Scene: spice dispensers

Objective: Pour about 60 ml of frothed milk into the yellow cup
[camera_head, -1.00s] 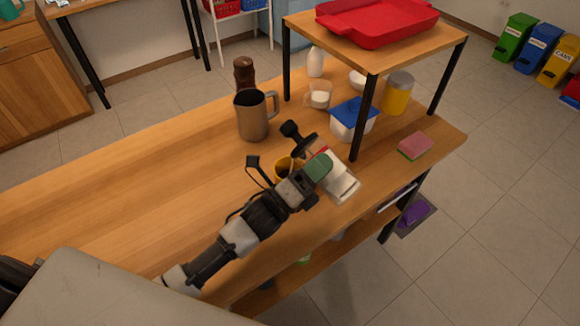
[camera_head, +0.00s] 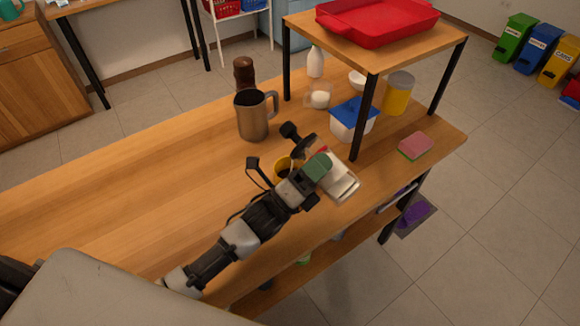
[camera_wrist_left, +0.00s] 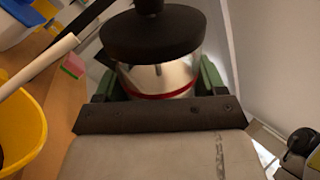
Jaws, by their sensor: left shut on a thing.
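My left gripper (camera_head: 318,168) is shut on a clear frother jug with a black lid and knob (camera_head: 298,140), held over the table. In the left wrist view the frother (camera_wrist_left: 160,72) sits between the green fingers, with a red band and whitish contents. In the head view its lid side leans to the left. The yellow cup (camera_head: 283,164) stands on the table just left of and behind the gripper, partly covered by it. It also shows at the left edge of the left wrist view (camera_wrist_left: 22,125), with something dark inside. No stream of milk is visible. My right gripper is not in view.
A metal pitcher (camera_head: 253,117) and a dark brown bottle (camera_head: 244,74) stand behind. A blue-lidded container (camera_head: 350,120), a yellow canister (camera_head: 398,95) and a sponge (camera_head: 415,146) are near the shelf post (camera_head: 363,115). A flat white object (camera_head: 343,186) lies beside the gripper. The table's left is clear.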

